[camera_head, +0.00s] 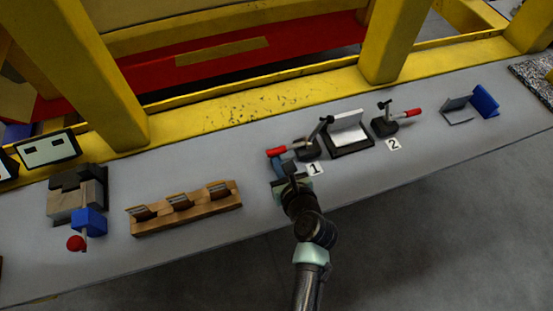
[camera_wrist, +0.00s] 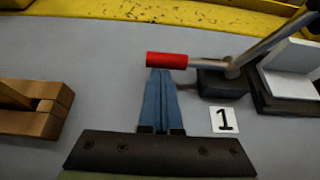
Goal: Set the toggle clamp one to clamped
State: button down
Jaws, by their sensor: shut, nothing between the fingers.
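Toggle clamp one (camera_head: 308,150) stands on the grey table beside a card marked 1 (camera_head: 315,169). Its red handle (camera_head: 276,151) lies low and points left, and its black arm tilts up. In the wrist view the red handle (camera_wrist: 166,60) lies level across the tips of my gripper (camera_wrist: 160,73). The blue fingers are shut together with nothing between them. They are just below the handle in the picture; I cannot tell whether they touch it. In the head view my gripper (camera_head: 278,163) is at the handle's near side.
A white angled plate on a black base (camera_head: 347,134) stands right of clamp one. Clamp two (camera_head: 384,124), with a red handle, is beyond it. A wooden rack (camera_head: 185,208) stands to the left. Bare table lies between rack and clamp one.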

jog(key=shift+w+a+f, duration=0.25)
jog(key=shift+w+f, duration=0.05)
jog(key=shift+w, duration=0.3)
jog(key=shift+r+m+y+p, duration=0.85)
jog(key=shift+r+p, duration=0.65)
jog(key=shift+p, duration=0.65)
jog(key=r+m+y+p, duration=0.1)
jog(key=d+r+m+p, duration=0.1)
jog(key=p, duration=0.1)
jog(key=shift+w+r+g+y, duration=0.15)
jog(key=shift+r+g+y, duration=0.15)
jog(key=shift+g+y, duration=0.1)
jog(key=shift+w+d+r+m+y+p, duration=0.1)
jog(key=shift+d+r+m+y+p, duration=0.15)
jog(key=shift+r+m+y+p, duration=0.4)
jog(key=shift+w+d+r+m+y+p, duration=0.2)
jog(key=shift+d+r+m+y+p, duration=0.25)
jog(key=shift+d+m, duration=0.25)
jog(key=shift+w+d+r+m+y+p, duration=0.2)
jog(key=shift+d+r+m+y+p, duration=0.15)
jog(key=shift+d+r+m+y, duration=0.25)
jog(key=shift+d+r, duration=0.1)
